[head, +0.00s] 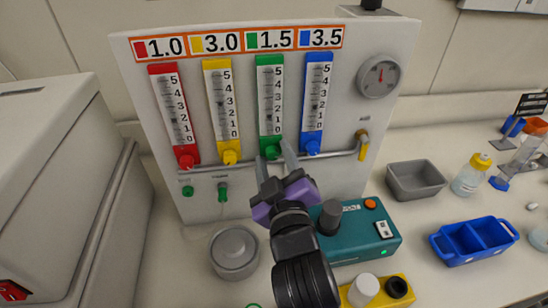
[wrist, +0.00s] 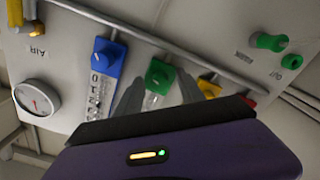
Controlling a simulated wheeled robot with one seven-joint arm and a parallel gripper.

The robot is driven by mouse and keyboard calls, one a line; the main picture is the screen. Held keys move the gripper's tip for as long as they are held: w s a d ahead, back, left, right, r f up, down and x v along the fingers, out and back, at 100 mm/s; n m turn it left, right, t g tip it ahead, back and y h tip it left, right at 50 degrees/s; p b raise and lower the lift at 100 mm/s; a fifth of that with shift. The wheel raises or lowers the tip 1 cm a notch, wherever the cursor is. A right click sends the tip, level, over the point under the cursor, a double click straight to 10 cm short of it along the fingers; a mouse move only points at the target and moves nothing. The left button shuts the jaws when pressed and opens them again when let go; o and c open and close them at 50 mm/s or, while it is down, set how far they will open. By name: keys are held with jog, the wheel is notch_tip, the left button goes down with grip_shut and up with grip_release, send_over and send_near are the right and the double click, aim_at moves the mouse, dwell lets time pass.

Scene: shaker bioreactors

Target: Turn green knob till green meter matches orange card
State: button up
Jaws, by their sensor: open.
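The green meter (head: 270,95) is an upright scale in a row of coloured meters on a white panel. Its dark float appears near the 1 mark, but the exact reading is too small to tell. The orange-bordered card (head: 275,39) above reads 1.5 beside a green square. The green knob (head: 270,151) sits at the meter's base; it also shows in the wrist view (wrist: 159,76). My gripper (head: 274,149) is open, its two fingers pointing up at the green knob, one on each side. I cannot tell whether they touch it.
The yellow knob (head: 231,157) and blue knob (head: 312,147) flank the green one closely. A metal rail (head: 340,154) runs beside the knobs. Below stand a grey round pot (head: 234,250) and a teal device (head: 373,235). A round gauge (head: 379,76) is at right.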

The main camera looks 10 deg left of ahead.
jog(key=b+v, duration=0.1)
jog(key=v, duration=0.6)
jog(key=shift+s+b, duration=0.3)
jog(key=shift+s, duration=0.05)
jog(key=shift+d, duration=0.1)
